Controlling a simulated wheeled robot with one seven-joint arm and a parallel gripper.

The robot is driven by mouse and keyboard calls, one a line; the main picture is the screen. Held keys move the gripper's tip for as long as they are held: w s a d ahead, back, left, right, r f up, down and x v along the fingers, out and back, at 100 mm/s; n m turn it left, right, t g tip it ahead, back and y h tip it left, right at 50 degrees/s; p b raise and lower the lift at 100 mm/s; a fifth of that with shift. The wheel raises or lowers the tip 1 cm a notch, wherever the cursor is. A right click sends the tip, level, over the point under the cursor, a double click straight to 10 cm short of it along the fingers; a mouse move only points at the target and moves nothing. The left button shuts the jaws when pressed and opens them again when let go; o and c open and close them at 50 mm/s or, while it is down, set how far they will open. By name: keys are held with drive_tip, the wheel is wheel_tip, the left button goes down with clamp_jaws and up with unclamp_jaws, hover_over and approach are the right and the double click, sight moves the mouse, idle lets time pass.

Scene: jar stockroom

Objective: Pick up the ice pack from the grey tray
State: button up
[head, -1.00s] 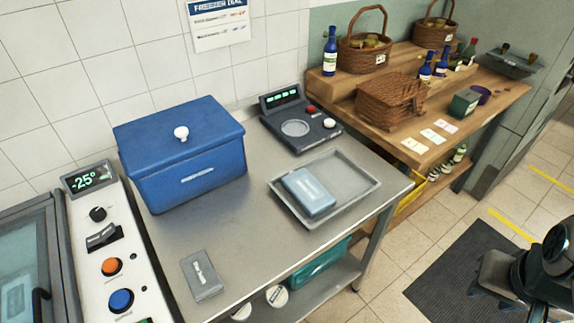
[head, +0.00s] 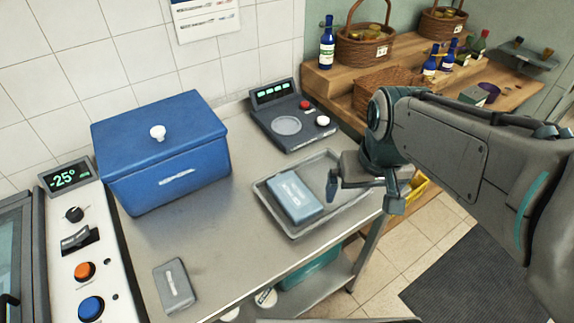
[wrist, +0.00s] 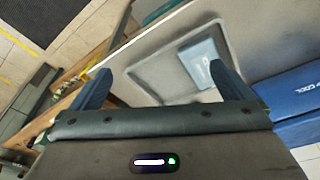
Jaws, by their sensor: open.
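The ice pack (head: 295,196) is a light blue flat block lying in the grey tray (head: 338,213), towards the tray's left side. It also shows in the wrist view (wrist: 200,65), inside the tray (wrist: 150,73). My gripper (head: 362,203) is at the right edge of the tray in the head view, above it and apart from the ice pack. Its two fingers show spread apart in the wrist view (wrist: 165,88), with nothing between them. My arm hides part of the wooden bench behind.
A blue lidded box (head: 165,150) stands left of the tray on the metal table (head: 225,235). A dark scale (head: 290,118) stands behind the tray. A grey flat pack (head: 175,285) lies at the front left. A wooden bench (head: 340,75) with baskets and bottles is at the back right.

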drive_tip(key=w+a+f+n+g+b, duration=0.1)
drive_tip(key=w+a+f+n+b, duration=0.15)
drive_tip(key=w+a, duration=0.55)
drive_tip(key=n+g, duration=0.1)
drive_tip(key=n, duration=0.2)
hover_over(294, 192)
drive_tip(key=f, duration=0.7)
drive_tip(key=a+f, duration=0.1)
drive_tip(key=f, duration=0.3)
drive_tip(key=shift+d+f, duration=0.25)
drive_tip(key=shift+f, duration=1.15)
drive_tip(key=shift+d+f, duration=0.2)
drive_tip(key=shift+f, duration=1.15)
drive_tip(key=c, duration=1.2)
drive_tip(key=shift+r, duration=0.15)
